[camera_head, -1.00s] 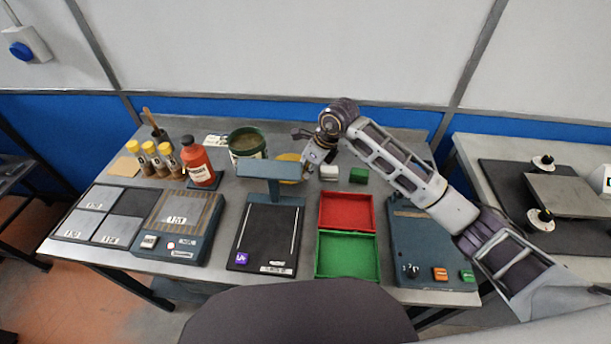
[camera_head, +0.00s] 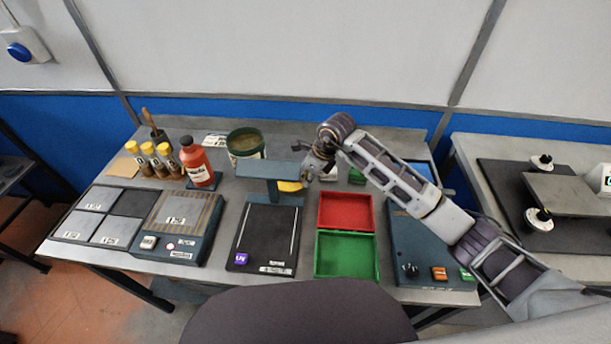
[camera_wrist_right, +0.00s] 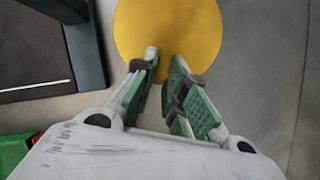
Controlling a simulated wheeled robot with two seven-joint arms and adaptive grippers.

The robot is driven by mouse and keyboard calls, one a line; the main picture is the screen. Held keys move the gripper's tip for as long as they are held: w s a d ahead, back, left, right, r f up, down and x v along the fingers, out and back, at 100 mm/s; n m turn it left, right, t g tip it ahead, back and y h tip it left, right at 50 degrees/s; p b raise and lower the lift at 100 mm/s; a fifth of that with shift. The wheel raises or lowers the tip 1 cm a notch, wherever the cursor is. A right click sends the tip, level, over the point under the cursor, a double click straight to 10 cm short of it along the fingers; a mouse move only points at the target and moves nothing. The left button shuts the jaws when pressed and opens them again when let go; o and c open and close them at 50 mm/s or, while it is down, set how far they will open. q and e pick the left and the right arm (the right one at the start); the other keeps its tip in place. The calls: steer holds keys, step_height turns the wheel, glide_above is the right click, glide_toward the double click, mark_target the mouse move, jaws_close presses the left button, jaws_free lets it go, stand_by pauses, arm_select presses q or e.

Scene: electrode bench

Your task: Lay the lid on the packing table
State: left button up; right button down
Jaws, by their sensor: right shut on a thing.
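A round yellow lid (camera_head: 290,186) is partly hidden behind the blue-grey arm of the UV stand in the head view. The right wrist view shows most of it as a flat yellow disc (camera_wrist_right: 168,28) at the top. My right gripper (camera_head: 308,178) is shut on the lid's near edge; its green-padded fingertips (camera_wrist_right: 164,60) overlap that edge in the right wrist view. I cannot tell how high the lid is above the grey bench (camera_head: 300,132). An open green tub (camera_head: 246,145) stands behind and left of it. My left gripper is not in view.
The UV stand (camera_head: 272,170) is close to the lid's left. Open red (camera_head: 346,224) and green (camera_head: 347,272) trays lie in front. A red bottle (camera_head: 197,165) and several yellow-capped vials stand left. A second table (camera_head: 468,150) with a dark mat is at right.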

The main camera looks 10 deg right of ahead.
steer(key=c, duration=1.5)
jaws_free()
steer(key=shift+f, duration=0.1)
steer(key=shift+o, duration=0.2)
steer(key=v, duration=1.2)
